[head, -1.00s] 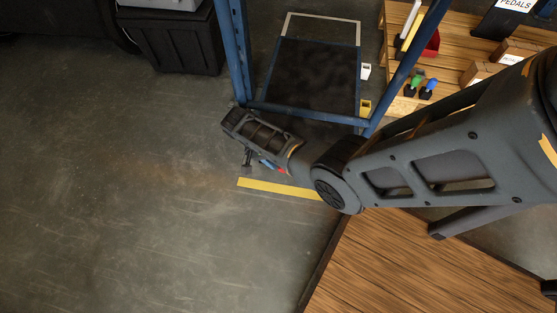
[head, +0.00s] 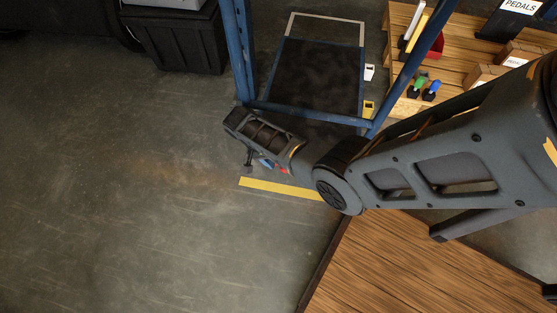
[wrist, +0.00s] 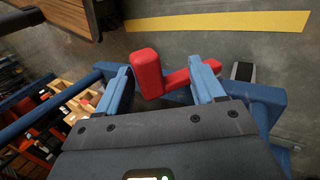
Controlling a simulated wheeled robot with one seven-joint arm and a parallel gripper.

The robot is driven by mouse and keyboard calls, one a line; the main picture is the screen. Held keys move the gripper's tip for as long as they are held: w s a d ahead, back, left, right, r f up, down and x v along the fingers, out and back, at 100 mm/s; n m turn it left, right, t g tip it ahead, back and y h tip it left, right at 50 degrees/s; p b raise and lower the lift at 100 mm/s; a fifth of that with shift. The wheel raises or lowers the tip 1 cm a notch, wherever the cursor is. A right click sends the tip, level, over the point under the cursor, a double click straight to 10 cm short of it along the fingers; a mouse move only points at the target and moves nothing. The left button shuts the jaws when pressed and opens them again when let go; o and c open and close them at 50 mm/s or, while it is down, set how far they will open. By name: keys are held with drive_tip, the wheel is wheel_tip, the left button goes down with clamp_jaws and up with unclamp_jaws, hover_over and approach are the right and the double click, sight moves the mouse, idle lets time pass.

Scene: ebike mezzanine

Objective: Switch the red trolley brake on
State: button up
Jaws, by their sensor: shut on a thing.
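The red trolley brake (wrist: 147,73) shows in the wrist view as a thick red block with a red bar running right from it. My gripper (wrist: 164,82) has its two blue fingers on either side of the red part and is shut on it. The right finger covers part of the bar. In the head view a small red patch (head: 283,170) shows low by the blue trolley frame (head: 305,114), under my wrist. My arm hides most of the brake there.
A yellow floor stripe (head: 275,189) lies just in front of the frame. A black crate (head: 175,42) stands at back left. Wooden shelving (head: 460,52) with boxes stands at right. A wooden platform (head: 385,265) fills the lower right. The floor at left is clear.

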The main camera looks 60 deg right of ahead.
drive_tip(key=shift+w+r, duration=0.1)
drive_tip(key=shift+w, duration=0.15)
drive_tip(key=w+a+r+p, duration=0.1)
drive_tip(key=w+a+r, duration=0.1)
drive_tip(key=w+r, duration=0.3)
drive_tip(key=shift+w+a+r, duration=0.15)
drive_tip(key=shift+w+a, duration=0.05)
drive_tip(key=shift+w, duration=0.35)
idle(0.4)
idle(0.5)
drive_tip(key=p+v, duration=0.2)
drive_tip(key=v, duration=0.6)
drive_tip(key=shift+w, duration=0.1)
idle(0.4)
